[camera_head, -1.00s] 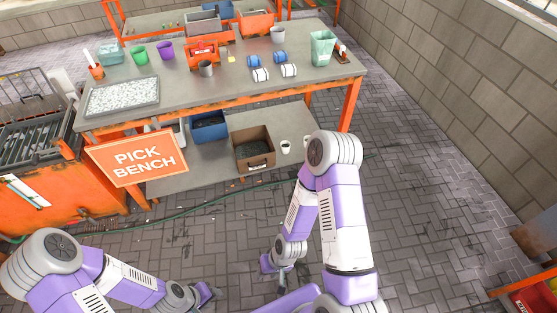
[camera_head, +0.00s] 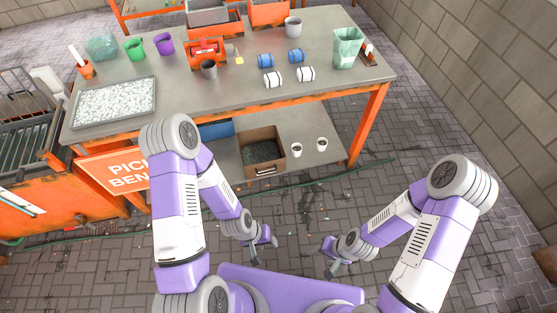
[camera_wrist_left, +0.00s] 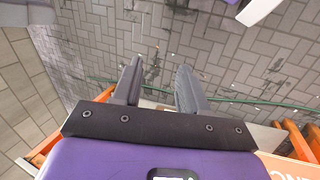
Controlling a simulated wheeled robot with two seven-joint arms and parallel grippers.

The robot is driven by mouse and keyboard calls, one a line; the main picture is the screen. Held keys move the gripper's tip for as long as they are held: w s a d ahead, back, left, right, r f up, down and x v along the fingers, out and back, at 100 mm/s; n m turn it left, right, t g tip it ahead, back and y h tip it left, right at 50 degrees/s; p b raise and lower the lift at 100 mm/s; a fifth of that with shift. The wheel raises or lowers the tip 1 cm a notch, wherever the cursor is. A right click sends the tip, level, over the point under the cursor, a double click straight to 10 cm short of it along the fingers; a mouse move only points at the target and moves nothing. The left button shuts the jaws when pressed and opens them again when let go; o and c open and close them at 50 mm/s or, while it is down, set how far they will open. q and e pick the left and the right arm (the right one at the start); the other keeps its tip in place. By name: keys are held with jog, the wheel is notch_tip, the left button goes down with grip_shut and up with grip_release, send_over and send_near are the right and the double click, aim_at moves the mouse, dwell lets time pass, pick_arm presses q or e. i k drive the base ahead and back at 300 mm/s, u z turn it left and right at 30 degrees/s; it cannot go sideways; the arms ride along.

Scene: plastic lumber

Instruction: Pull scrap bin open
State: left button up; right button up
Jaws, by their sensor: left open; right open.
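The brown bin (camera_head: 278,137) with dark scrap inside stands on the lower shelf of the bench. A handle (camera_head: 264,170) shows on its front face. My left gripper (camera_head: 262,246) is in front of the bench, nearer to me than the bin and apart from it. My right gripper (camera_head: 331,260) is over the floor to the right of the left one, open and away from the bin.
A blue bin (camera_head: 216,131) sits left of the brown bin, partly hidden by my left arm. Two white cups (camera_head: 309,145) stand to its right. The orange sign (camera_head: 115,171) hangs at the bench's front left. A green hose (camera_head: 340,174) lies on the floor.

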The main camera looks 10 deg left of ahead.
aim_at(262, 152)
jog(key=u, duration=0.5)
jog(key=i, duration=0.9)
jog(key=u, duration=0.8)
jog(key=i, duration=0.5)
